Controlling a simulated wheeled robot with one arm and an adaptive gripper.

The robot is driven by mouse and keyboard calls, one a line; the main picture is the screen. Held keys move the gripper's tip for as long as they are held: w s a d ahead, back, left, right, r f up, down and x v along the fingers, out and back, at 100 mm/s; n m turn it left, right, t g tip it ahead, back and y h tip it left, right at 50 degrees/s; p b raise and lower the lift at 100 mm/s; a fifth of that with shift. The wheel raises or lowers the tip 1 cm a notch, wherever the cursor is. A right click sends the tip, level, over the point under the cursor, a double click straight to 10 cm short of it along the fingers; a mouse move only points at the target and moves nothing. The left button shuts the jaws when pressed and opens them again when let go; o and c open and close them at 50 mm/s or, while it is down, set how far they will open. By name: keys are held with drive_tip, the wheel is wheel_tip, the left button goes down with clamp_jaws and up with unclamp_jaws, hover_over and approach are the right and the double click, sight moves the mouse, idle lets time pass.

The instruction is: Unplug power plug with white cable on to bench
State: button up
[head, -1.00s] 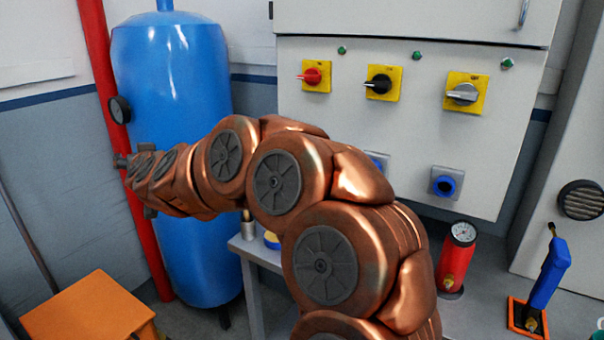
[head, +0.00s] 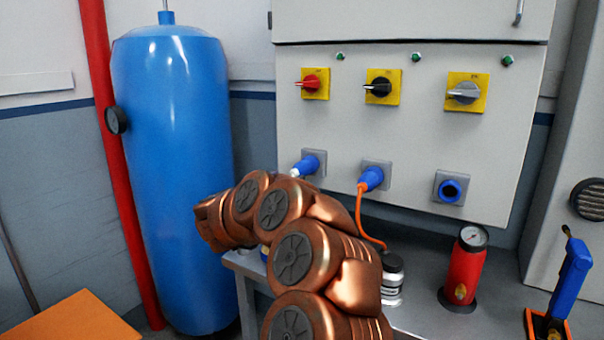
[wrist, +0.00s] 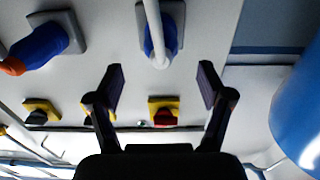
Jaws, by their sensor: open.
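The power plug with the white cable (head: 307,166) is blue. It sits in the left socket of the grey panel in the head view, with a short white end showing. In the wrist view the white cable (wrist: 153,20) runs down from the top edge to this blue plug, between the lines of my two fingers. My gripper (wrist: 161,78) is open and empty, apart from the plug, with one finger on each side of the picture. My arm hides the gripper in the head view.
A blue plug with an orange cable (head: 371,178) sits in the middle socket; the right socket (head: 449,189) is empty. A blue tank (head: 175,180) stands left.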

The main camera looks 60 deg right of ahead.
sight(301, 169)
drive_tip(key=shift+d, duration=0.15)
drive_tip(key=d, duration=0.7)
drive_tip(key=shift+w+d+r, duration=0.15)
drive_tip(key=shift+w+d, duration=0.05)
drive_tip(key=shift+d, duration=0.1)
drive_tip(key=shift+w+d, duration=0.1)
drive_tip(key=shift+d, duration=0.45)
drive_tip(key=shift+p, duration=1.1)
idle(0.6)
clamp_jaws()
idle(0.8)
drive_tip(key=shift+a+f, duration=0.15)
drive_tip(key=shift+f, duration=0.05)
